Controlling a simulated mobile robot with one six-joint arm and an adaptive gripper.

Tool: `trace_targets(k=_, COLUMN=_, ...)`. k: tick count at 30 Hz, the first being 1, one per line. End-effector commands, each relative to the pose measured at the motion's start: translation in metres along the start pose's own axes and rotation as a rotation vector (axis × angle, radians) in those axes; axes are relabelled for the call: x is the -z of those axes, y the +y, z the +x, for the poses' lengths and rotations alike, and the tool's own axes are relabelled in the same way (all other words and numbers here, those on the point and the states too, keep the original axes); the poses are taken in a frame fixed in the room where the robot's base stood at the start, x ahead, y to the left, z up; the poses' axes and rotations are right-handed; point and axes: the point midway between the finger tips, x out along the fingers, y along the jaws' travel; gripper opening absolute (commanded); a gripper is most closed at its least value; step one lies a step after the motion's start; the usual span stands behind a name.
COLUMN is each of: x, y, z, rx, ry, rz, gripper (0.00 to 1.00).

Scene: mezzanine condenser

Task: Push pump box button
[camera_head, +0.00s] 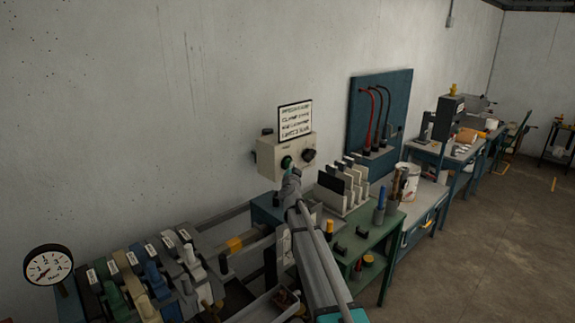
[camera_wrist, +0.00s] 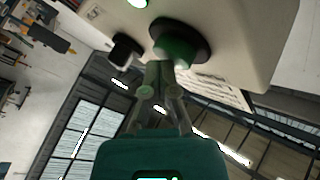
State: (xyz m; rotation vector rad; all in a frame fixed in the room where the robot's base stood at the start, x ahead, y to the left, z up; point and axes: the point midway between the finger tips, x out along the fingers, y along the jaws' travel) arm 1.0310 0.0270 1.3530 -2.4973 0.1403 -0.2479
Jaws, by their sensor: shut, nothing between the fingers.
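The pump box (camera_head: 270,155) is a beige box on the wall with a printed sign (camera_head: 295,120) above it. It carries a green round button (camera_head: 287,162) and a dark knob (camera_head: 309,155) to its right.
A green workbench (camera_head: 385,228) with a rack of upright plates (camera_head: 345,185) stands below and right of the box. A row of coloured levers (camera_head: 140,280) and a round gauge (camera_head: 48,265) are at the lower left. Open floor (camera_head: 480,260) lies right.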

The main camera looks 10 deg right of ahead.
Motion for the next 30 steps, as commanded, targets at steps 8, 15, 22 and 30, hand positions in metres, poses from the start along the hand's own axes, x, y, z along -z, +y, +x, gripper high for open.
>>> trace_targets(k=8, x=0.004, y=0.004, z=-0.006, rx=0.0, ry=0.0, rz=0.0, gripper=0.0)
trace_targets(k=15, x=0.009, y=0.01, z=-0.013, rx=0.0, ry=0.0, rz=-0.001, gripper=0.0)
trace_targets(k=22, x=0.011, y=0.012, z=-0.014, rx=0.0, ry=0.0, rz=0.0, gripper=0.0)
trace_targets(k=30, x=0.011, y=0.012, z=-0.015, rx=0.0, ry=0.0, rz=0.0, gripper=0.0)
